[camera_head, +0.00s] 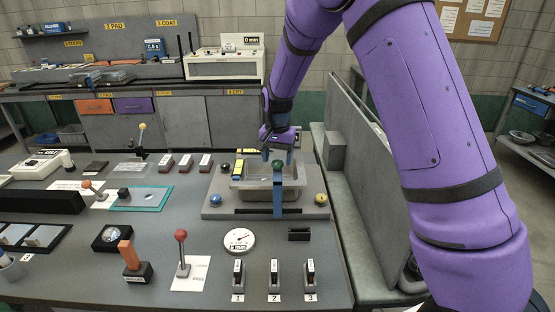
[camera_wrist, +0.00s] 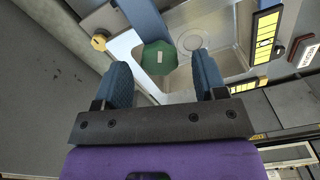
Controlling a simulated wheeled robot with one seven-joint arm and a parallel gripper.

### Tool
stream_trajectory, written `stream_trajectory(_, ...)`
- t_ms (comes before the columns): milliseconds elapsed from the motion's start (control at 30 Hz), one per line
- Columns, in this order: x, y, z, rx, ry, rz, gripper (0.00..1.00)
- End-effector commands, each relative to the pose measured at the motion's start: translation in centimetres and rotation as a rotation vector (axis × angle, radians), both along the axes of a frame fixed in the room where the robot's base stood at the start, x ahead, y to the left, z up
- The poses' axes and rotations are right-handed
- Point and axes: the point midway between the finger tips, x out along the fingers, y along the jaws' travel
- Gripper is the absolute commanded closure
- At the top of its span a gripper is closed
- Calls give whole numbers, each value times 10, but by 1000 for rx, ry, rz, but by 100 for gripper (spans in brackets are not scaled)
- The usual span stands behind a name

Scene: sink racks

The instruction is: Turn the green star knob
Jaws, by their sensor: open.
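The green star knob (camera_wrist: 158,57) shows in the wrist view as a dark green, faceted top with a small pale mark. In the head view the knob (camera_head: 278,165) is small and dark, above the upright blue bar (camera_head: 278,195) at the sink basin. My gripper (camera_wrist: 162,75) is open, one blue finger to each side of the knob's near edge in the wrist view. In the head view my gripper (camera_head: 278,156) hangs just above the knob. I cannot tell whether the fingers touch it.
A round gauge (camera_head: 239,240) and a red-topped lever (camera_head: 182,250) stand in front. A tall grey panel (camera_head: 365,160) borders the right side.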

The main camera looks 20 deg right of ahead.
Motion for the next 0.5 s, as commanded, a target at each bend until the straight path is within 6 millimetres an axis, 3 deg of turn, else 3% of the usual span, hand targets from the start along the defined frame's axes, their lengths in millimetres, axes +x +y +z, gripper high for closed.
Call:
stream_trajectory(300,1,0,58,1,-6,0,35)
stream_trajectory(500,0,0,87,1,-4,0,35)
